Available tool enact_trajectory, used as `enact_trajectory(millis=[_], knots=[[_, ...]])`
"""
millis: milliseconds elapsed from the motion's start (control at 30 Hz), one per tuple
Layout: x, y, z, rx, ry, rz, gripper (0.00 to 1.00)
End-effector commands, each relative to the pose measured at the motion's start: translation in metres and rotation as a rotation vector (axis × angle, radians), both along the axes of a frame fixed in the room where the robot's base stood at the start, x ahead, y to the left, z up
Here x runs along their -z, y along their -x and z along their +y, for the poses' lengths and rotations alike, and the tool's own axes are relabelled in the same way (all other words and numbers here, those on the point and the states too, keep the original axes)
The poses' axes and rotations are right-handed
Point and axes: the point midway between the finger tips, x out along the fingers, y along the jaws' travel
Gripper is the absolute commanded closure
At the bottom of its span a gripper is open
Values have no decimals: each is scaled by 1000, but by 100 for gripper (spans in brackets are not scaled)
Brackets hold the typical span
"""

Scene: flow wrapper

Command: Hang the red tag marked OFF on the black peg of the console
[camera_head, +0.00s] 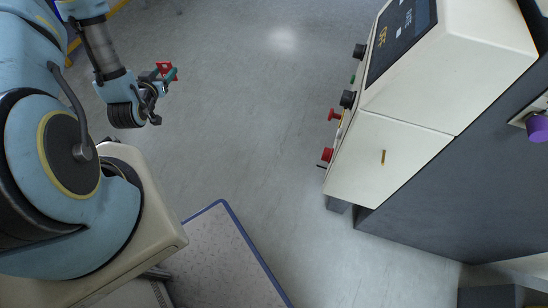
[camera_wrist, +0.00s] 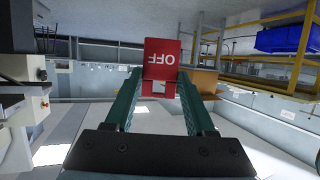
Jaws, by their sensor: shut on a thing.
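The red tag (camera_wrist: 162,55) marked OFF is held between the green fingers of my gripper (camera_wrist: 160,80) in the wrist view, its lettering upside down there. In the head view the tag (camera_head: 163,67) shows small at the tip of my gripper (camera_head: 168,76), high over the floor at upper left. The console (camera_head: 385,165) is at the right of the head view, well apart from the tag. A thin dark stub (camera_head: 321,166) sticks out beside its lowest red button; it may be the black peg, but it is too small to be sure.
Black knobs (camera_head: 348,99) and a red button (camera_head: 327,154) line the console's left-facing side. A blue-edged mat (camera_head: 222,250) lies at the bottom. The grey floor (camera_head: 250,120) between my gripper and the console is clear. A blue bin (camera_wrist: 283,38) on yellow racking shows in the wrist view.

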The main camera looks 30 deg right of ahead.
Motion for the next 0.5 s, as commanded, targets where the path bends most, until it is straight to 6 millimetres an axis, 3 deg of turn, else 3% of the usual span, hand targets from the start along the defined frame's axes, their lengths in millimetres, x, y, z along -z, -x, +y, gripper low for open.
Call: enact_trajectory(millis=[33, 200, 367, 500], knots=[[21, 11, -27, 97, 1, -1, 97], [54, 60, -104, 425, 0, -3, 97], [87, 122, -162, 756, -1, -3, 97], [117, 187, -196, 1067, -2, -5, 97]])
